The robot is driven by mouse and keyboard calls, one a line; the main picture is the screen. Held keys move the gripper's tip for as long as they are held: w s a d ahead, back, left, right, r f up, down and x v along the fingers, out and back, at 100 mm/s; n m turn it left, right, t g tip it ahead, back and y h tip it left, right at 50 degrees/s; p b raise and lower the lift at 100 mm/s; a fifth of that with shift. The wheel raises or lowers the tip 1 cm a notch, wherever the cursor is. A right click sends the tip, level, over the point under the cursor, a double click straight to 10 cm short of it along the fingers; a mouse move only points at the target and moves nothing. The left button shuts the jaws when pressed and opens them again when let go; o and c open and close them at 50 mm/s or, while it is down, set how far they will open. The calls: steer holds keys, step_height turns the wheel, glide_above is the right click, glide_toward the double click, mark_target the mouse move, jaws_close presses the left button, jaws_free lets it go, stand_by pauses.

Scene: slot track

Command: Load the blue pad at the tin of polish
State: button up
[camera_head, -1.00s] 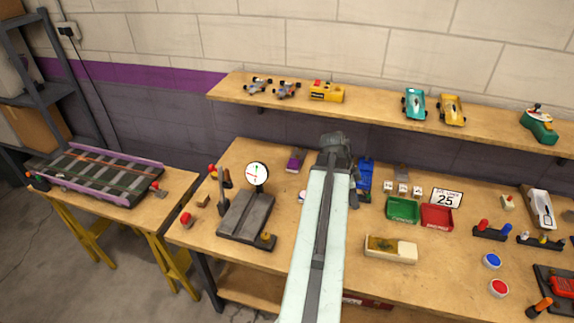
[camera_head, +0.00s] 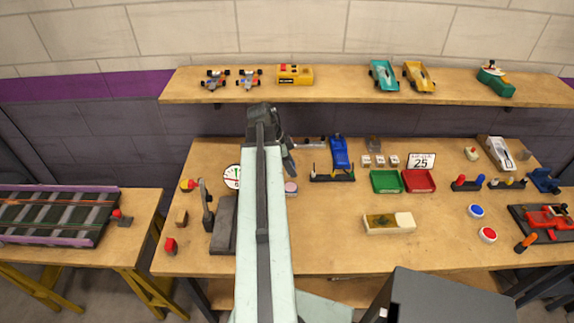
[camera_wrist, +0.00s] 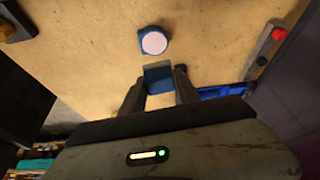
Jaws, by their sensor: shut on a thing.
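My gripper (camera_wrist: 159,88) is shut on the blue pad (camera_wrist: 157,73), which shows between its two fingers in the wrist view. The tin of polish (camera_wrist: 153,41) is a round blue tin with a pale pinkish top, standing on the bench just beyond the pad. A narrow strip of bench shows between pad and tin in that view; the height of the pad above the bench is hard to tell. In the head view the tin (camera_head: 291,188) stands just right of my arm. The pad cannot be made out there.
A blue car (camera_head: 340,152) and a dark peg rack (camera_head: 333,177) stand right of my gripper. Green (camera_head: 386,181) and red (camera_head: 419,181) trays are farther right. A dial gauge (camera_head: 232,177) stands left, partly behind my arm. Bare bench lies in front of the tin.

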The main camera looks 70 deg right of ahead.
mark_target(293, 187)
steer(key=shift+w+d+f+m+y, duration=0.15)
steer(key=shift+f+m+y, duration=0.15)
steer(key=shift+m, duration=0.8)
steer(key=f+b, duration=0.6)
steer(key=shift+a, duration=0.2)
steer(key=shift+f+b, duration=0.5)
steer(key=shift+b, duration=0.15)
stand_by(0.9)
step_height(293, 187, up, 7)
steer(key=p, duration=0.7)
steer(key=shift+r, duration=0.1)
